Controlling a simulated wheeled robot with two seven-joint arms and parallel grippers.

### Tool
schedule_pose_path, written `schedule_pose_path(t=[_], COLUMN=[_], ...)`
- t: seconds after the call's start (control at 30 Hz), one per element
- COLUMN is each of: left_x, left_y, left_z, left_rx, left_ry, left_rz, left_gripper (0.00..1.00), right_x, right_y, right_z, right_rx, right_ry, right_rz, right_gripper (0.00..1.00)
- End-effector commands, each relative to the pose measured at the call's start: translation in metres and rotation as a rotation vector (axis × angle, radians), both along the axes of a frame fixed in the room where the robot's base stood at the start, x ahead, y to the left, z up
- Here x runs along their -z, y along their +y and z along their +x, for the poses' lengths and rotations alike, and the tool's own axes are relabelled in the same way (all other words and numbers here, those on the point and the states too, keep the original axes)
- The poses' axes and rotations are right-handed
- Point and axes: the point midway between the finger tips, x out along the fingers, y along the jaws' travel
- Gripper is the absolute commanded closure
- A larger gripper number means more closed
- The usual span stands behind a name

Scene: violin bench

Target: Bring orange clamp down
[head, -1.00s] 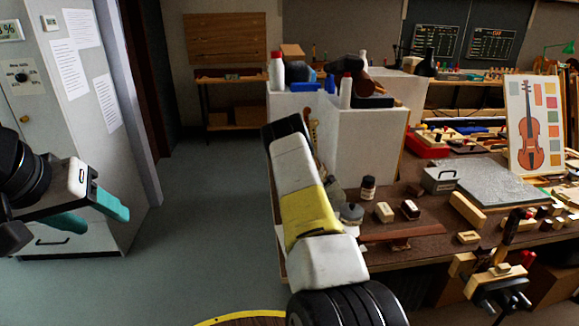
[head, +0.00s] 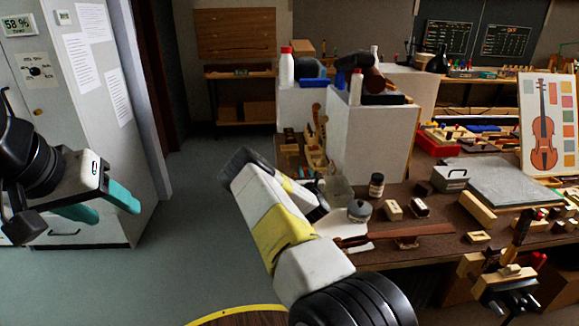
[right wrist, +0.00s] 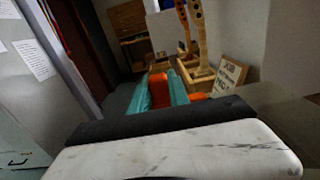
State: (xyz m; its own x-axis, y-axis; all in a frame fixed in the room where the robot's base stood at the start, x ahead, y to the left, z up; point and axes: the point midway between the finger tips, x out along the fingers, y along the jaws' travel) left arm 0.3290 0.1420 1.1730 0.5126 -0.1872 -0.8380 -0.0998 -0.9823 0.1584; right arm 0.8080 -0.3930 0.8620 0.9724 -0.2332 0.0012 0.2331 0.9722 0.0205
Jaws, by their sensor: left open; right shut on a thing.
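The orange clamp (right wrist: 158,90) shows in the right wrist view as an orange piece between the teal fingers of my right gripper (right wrist: 161,78), which is shut on it. A second orange patch shows just right of the fingers; I cannot tell if it is part of the same clamp. In the head view my right forearm hides that gripper and the clamp. My left gripper (head: 117,212) is open and empty at the left of the head view, in front of the grey cabinet.
A wooden holder (right wrist: 196,78) with violin necks and a small framed sign (right wrist: 229,75) stand close to the right gripper. White partitions (head: 372,142) rise from the bench (head: 440,212). Jars and wood blocks lie on the bench. The floor at left is clear.

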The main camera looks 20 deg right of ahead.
Motion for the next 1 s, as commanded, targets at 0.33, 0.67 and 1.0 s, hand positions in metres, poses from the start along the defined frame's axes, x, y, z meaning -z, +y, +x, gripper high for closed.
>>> schedule_pose_path(t=[0.33, 0.67, 1.0], left_x=[0.0, 0.0, 0.0], left_y=[0.0, 0.0, 0.0], left_z=[0.0, 0.0, 0.0], left_rx=[0.0, 0.0, 0.0], left_ry=[0.0, 0.0, 0.0], left_rz=[0.0, 0.0, 0.0], left_gripper=[0.45, 0.45, 0.45], right_x=[0.004, 0.0048, 0.0031], right_y=[0.0015, 0.0017, 0.0013], right_z=[-0.0003, -0.0005, -0.0003], right_rx=[0.0, 0.0, 0.0], right_ry=[0.013, 0.015, 0.01], right_rz=[-0.035, -0.036, -0.035], right_gripper=[1.0, 0.67, 0.56])
